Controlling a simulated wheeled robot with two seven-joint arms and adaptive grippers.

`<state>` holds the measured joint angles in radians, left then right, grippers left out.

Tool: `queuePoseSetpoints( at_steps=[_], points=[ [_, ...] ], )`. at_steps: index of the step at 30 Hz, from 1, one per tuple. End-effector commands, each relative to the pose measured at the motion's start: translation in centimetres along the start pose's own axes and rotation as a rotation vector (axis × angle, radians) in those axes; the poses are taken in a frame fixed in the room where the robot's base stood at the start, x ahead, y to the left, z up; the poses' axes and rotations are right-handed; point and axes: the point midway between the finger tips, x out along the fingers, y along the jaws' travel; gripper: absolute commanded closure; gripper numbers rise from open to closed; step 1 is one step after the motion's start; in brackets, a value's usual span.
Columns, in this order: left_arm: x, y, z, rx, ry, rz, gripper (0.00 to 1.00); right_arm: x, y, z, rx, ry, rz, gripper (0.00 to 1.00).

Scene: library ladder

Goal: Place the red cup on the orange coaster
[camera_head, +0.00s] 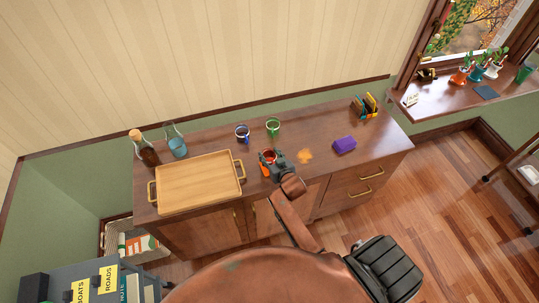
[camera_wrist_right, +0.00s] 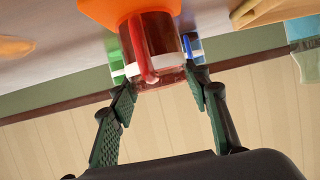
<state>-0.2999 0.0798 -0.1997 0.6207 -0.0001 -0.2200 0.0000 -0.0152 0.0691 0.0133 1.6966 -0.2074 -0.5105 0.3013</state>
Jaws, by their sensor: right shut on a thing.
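The red cup (camera_head: 268,156) stands upright on the cabinet top right of the tray, partly hidden by my right gripper (camera_head: 275,163). The wrist view is upside down and shows the cup (camera_wrist_right: 150,45) with its red handle facing the camera. My right gripper (camera_wrist_right: 160,88) is shut on the cup, with its fingers on either side near the rim. A bright orange coaster (camera_head: 264,171) shows at the cup's base; in the wrist view the orange coaster (camera_wrist_right: 125,10) meets the base. I cannot tell whether the cup's full weight rests on it. My left gripper is not in view.
A wooden tray (camera_head: 198,183) lies left of the cup. A blue cup (camera_head: 242,133) and a green cup (camera_head: 273,127) stand behind. Bottles (camera_head: 175,143) stand back left.

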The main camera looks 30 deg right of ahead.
Motion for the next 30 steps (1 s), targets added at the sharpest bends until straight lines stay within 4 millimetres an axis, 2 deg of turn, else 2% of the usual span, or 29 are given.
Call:
queuePoseSetpoints(
  at_steps=[6,7,14,24,26,30],
  points=[
    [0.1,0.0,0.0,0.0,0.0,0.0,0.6,0.1,0.0,0.2,0.0,0.001,0.0,0.85],
    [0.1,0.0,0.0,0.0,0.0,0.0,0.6,0.1,0.0,0.3,0.0,0.0,0.0,0.56],
    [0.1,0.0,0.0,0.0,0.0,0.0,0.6,0.1,0.0,0.2,0.0,0.0,0.0,0.4],
    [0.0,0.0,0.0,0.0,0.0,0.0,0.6,-0.1,0.0,-0.1,0.0,0.001,0.0,0.39],
    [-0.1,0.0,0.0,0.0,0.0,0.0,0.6,-0.5,0.0,0.0,0.0,0.0,0.0,0.39],
    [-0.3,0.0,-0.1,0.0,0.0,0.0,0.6,-2.8,0.1,0.0,0.001,0.0,0.001,0.39]
  ],
)
